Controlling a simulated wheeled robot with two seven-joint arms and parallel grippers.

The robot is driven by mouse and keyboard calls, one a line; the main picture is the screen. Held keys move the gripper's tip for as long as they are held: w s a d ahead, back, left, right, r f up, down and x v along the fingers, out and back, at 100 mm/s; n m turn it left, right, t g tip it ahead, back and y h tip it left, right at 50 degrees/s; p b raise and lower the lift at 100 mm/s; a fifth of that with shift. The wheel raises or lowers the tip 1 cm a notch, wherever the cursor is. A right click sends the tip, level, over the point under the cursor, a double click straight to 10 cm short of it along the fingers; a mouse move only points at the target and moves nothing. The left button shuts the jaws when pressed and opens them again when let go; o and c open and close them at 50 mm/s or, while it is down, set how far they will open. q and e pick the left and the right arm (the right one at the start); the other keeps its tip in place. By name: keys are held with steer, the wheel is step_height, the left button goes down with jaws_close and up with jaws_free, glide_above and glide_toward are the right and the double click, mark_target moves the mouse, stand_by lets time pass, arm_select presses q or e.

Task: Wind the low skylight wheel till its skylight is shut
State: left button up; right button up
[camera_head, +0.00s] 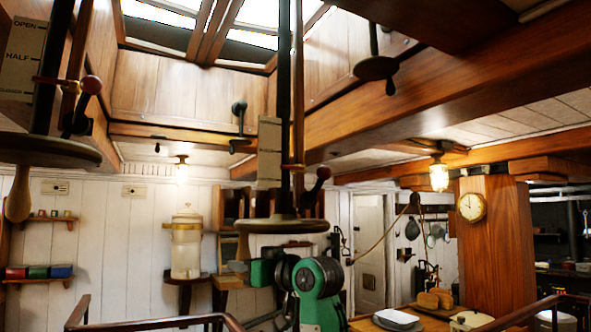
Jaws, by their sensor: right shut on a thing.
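A dark round wheel (282,226) hangs level on a vertical shaft (284,90) in the middle and is the lowest wheel in the picture. Its wooden handle (243,246) points down at its left edge. My right gripper (246,268), on a green and grey arm, is just under the wheel and shut on this handle; the fingers are partly hidden. A pale scale plate (269,150) stands beside the shaft, its marks too small to read. Skylight panes (250,40) show at the top. My left gripper is out of view.
Another wheel (40,151) hangs close at left, with an OPEN, HALF, CLOSED plate (22,55). A third wheel (376,68) hangs at upper right. A heavy beam (450,95) crosses the right. Rails (150,322) and a table with bread (434,298) are below.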

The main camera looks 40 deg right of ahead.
steer(key=s+d, duration=0.2)
steer(key=d, duration=1.2)
steer(key=s+a+b, duration=0.2)
steer(key=s+b, duration=0.2)
steer(key=s, duration=0.6)
steer(key=s+a, duration=0.2)
steer(key=a, duration=0.5)
steer(key=shift+a+p, duration=0.35)
steer(key=shift+a, duration=0.05)
steer(key=o, duration=0.7)
steer(key=shift+s+f, duration=0.1)
steer(key=shift+s, duration=0.05)
steer(key=o, duration=0.6)
steer(key=shift+s, duration=0.2)
steer(key=shift+w, duration=0.1)
